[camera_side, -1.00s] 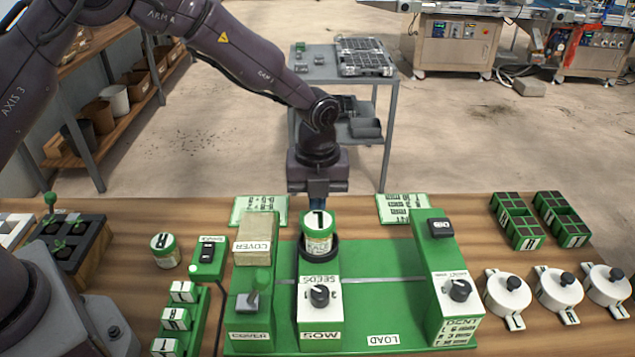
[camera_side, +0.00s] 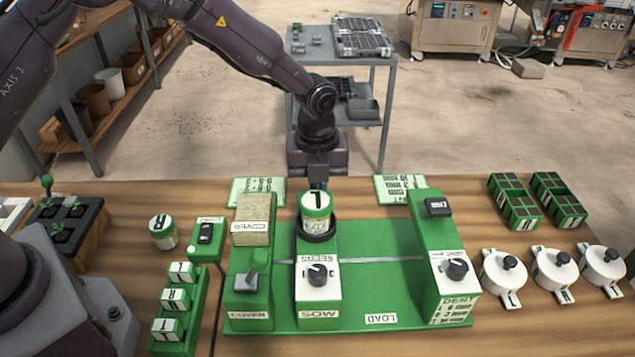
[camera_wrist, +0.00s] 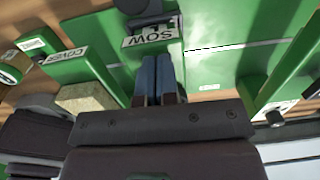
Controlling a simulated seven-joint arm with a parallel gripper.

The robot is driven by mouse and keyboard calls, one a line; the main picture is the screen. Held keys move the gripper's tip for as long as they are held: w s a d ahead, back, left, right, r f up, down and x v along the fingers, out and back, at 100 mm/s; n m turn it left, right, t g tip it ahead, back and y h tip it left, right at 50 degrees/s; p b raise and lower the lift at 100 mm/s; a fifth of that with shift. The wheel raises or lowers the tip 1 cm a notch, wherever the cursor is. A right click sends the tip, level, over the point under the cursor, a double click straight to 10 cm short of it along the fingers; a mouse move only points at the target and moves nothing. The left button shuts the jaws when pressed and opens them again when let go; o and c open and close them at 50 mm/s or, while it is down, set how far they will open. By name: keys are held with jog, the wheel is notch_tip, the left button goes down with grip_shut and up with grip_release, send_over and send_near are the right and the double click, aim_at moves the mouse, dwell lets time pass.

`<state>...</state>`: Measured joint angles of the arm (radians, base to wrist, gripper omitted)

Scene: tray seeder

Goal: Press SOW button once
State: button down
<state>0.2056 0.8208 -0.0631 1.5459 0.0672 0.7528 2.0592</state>
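The green SOW station (camera_side: 317,258) stands in the middle of the seeder. Its front carries the SOW label (camera_side: 318,314), and a white face with a dark knob (camera_side: 317,273) marked SEEDS. A seed jar marked 1 (camera_side: 315,212) sits upright in its black ring. My gripper (camera_side: 318,184) points down behind the jar, its fingertips hidden there.
Left of the station is the COVER station (camera_side: 250,283) with a lever; right is the DENT station (camera_side: 445,265) with a black switch. A jar marked R (camera_side: 162,232), a small switch box (camera_side: 206,240), lidded white drums (camera_side: 503,277) and green trays (camera_side: 515,202) stand around.

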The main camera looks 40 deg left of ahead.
notch_tip(320, 180, up, 14)
dwell(0.4)
dwell(0.5)
jog(key=s+a+r+n+t, duration=0.1)
jog(key=s+a+r+n, duration=0.2)
jog(key=s+n, duration=0.5)
jog(key=s+a+r+n+t, duration=0.2)
jog(key=s+a+r+n, duration=0.1)
jog(key=s+n, duration=0.6)
jog(key=s+a+r+n+t, duration=0.2)
jog(key=s+a+r+n, duration=0.2)
jog(key=s+n, duration=0.5)
jog(key=shift+a+n, duration=0.5)
jog(key=shift+a, duration=0.35)
